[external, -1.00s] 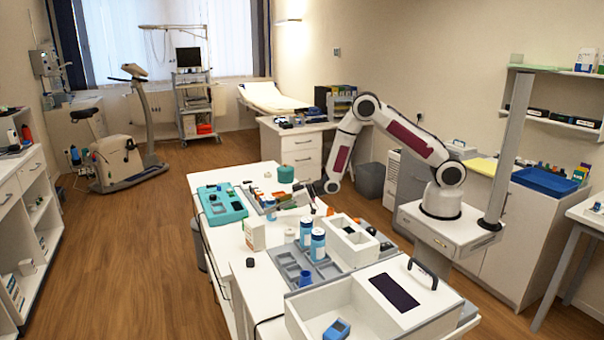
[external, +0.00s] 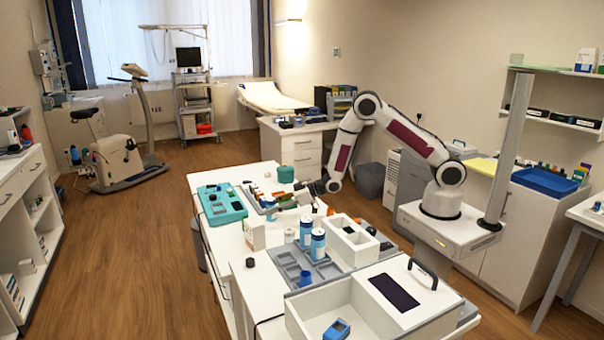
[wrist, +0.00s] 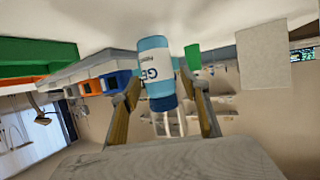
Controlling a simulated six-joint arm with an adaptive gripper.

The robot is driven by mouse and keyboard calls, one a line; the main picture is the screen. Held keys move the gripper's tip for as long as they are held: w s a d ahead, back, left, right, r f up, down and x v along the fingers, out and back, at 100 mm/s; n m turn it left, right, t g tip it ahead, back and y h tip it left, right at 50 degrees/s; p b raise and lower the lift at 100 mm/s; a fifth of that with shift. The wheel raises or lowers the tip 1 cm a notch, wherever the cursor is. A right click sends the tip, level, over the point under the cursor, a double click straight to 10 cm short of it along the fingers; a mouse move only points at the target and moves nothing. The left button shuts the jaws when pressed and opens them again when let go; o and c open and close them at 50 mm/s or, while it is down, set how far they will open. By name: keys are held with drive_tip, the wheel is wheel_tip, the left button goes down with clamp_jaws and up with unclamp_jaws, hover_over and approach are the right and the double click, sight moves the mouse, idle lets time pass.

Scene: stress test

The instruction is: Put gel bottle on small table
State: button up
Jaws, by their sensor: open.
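A gel bottle (wrist: 156,66) with a blue body, a white label with partly readable "GE" lettering and a dark blue cap shows in the wrist view. It lies between the two fingers of my gripper (wrist: 165,100), which are open. Gaps show beside it, and I cannot tell whether either finger touches it. In the external view my gripper (external: 301,198) is low over the white table (external: 228,238), among small items, and the bottle in front of it is not clear. Two blue and white bottles (external: 318,243) stand nearer the camera. I cannot tell which surface is the small table.
A teal case (external: 222,206) and a teal round container (external: 286,174) are on the table. A white box (external: 254,234), a grey compartment tray (external: 284,258) and white bins (external: 352,246) stand nearer the camera. The table's left edge has some bare room.

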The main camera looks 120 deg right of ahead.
sight(270, 199)
drive_tip(key=shift+v, duration=0.85)
drive_tip(key=r, duration=0.4)
drive_tip(key=shift+s+a, duration=0.1)
drive_tip(key=shift+s, duration=0.15)
drive_tip(key=shift+r, duration=1.65)
drive_tip(key=shift+a+r, duration=0.1)
